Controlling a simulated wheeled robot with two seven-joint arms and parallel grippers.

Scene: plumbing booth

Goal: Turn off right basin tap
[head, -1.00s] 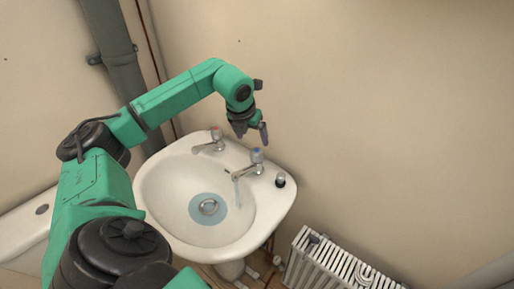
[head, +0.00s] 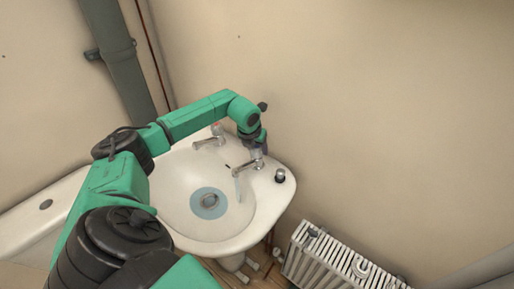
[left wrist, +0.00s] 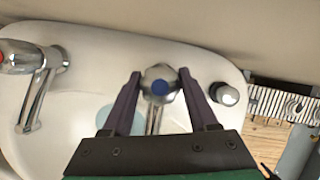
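The right basin tap (head: 252,165) is chrome with a blue-marked handle and stands on the back right rim of the white basin (head: 276,211). A thin stream of water (head: 238,188) falls from its spout. My left gripper (head: 257,148) is over this tap from above. In the left wrist view the open gripper (left wrist: 160,88) has one finger on each side of the blue-capped handle (left wrist: 160,84), with small gaps visible. The left tap (head: 211,139) has a red mark and stands apart from the gripper. My right gripper is not in view.
A small chrome knob (head: 280,175) stands on the rim right of the tap. The wall (head: 380,100) is close behind the basin.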

